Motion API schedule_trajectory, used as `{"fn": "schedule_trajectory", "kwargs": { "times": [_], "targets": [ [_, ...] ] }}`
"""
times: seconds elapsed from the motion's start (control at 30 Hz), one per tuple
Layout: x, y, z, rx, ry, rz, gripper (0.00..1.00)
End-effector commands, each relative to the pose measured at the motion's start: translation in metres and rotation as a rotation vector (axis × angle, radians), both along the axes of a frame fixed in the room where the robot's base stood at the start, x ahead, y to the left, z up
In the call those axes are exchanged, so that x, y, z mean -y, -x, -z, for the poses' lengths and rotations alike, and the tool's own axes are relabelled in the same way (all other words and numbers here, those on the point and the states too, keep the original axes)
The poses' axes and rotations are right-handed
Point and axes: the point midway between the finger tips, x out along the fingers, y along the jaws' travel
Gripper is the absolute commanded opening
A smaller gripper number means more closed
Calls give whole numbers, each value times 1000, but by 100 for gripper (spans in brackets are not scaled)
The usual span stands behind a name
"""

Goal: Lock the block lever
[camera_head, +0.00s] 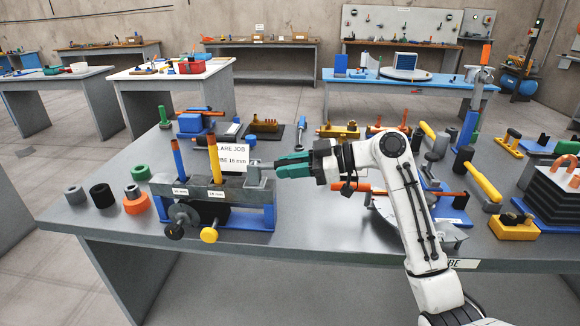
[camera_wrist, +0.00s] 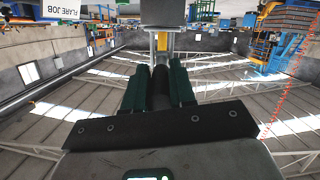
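The tube expander fixture stands at the left front of the bench on a blue base (camera_head: 225,216). It has a blue-and-orange lever (camera_head: 179,160), a yellow-and-orange lever (camera_head: 216,165), and black and yellow knobs below. A grey block (camera_head: 259,190) is at its right end, with a small grey part level with my fingertips. My gripper (camera_head: 279,165), with green fingers, points left at this part from the right. In the wrist view, a dark rounded piece (camera_wrist: 160,88), possibly the lever handle, lies between the fingers (camera_wrist: 159,82). Whether they press on it cannot be told.
A paper sign (camera_head: 231,158) stands behind the fixture. Black, grey and orange rings (camera_head: 136,203) lie to its left. Several tools and a yellow-handled lever (camera_head: 482,182) crowd the bench on the right. Bare bench top (camera_head: 300,215) shows below my gripper.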

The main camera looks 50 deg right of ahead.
Motion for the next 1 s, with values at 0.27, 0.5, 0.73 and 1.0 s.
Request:
{"fn": "schedule_trajectory", "kwargs": {
  "times": [0.27, 0.5, 0.73, 1.0],
  "targets": [
    [0, 0, 1, -3, 0, 0, 48],
    [1, 1, 1, -1, 0, 0, 48],
    [17, 22, -5, -1, -1, 4, 48],
    [47, 62, -17, -1, -1, 4, 48]
  ]
}}
